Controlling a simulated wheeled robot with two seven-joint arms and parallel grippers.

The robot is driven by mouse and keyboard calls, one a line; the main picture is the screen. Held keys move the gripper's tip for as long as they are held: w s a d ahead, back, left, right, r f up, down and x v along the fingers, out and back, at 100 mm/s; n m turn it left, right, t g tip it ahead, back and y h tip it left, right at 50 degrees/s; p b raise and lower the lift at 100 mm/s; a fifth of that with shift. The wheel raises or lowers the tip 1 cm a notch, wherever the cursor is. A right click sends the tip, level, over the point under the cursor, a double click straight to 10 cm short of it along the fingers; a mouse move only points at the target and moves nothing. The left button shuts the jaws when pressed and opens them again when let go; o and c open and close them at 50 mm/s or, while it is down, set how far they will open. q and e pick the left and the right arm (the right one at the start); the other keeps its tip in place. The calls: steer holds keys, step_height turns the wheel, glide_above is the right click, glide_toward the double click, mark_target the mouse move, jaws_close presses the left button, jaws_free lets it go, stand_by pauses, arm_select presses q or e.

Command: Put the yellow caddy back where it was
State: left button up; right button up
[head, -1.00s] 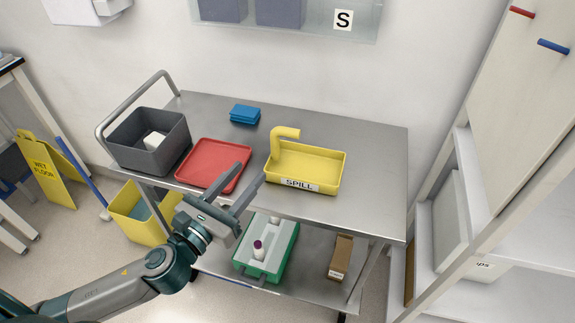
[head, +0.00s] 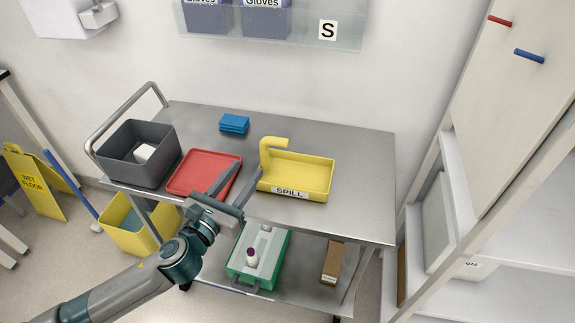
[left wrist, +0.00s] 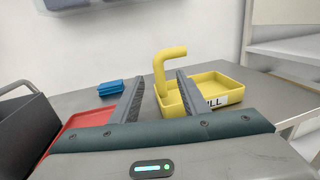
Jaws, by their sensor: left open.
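The yellow caddy (head: 310,172), a shallow bin with a hooked handle and a SPILL label, stands upright on the metal cart's top (head: 355,200), right of the red tray (head: 190,178). My left gripper (head: 240,182) is open and empty, its fingers pointing away over the front edge, between tray and caddy. In the left wrist view the caddy (left wrist: 222,86) shows ahead and to the right, its handle (left wrist: 160,72) rising between the two fingers in the picture. The right finger overlaps the caddy's near side; I cannot tell if they touch. My right gripper is not in view.
A grey bin (head: 130,168) holding a white block and a stack of blue cloths (head: 234,123) stand on the top. A green caddy (head: 274,262) and a brown box (head: 332,262) are on the lower shelf. The cart's right end is clear. White shelving (head: 480,225) stands to the right.

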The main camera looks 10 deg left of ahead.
mark_target(262, 151)
arm_select(q)
steer(key=p+x, duration=0.1)
steer(key=x, duration=0.4)
steer(key=shift+w, duration=0.2)
steer(key=shift+w+d, duration=0.15)
steer(key=shift+w, duration=0.2)
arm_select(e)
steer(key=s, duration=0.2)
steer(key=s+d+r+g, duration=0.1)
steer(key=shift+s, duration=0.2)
arm_select(q)
steer(key=x, duration=0.1)
steer(key=p+x, duration=0.1)
steer(key=x, duration=0.2)
steer(key=shift+w+f+p, duration=0.1)
steer(key=shift+f+p, duration=0.25)
steer(key=shift+w+f, duration=0.1)
steer(key=shift+w, duration=0.45)
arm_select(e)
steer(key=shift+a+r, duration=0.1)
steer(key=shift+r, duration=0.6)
arm_select(q)
steer(key=shift+c, duration=0.6)
jaws_close()
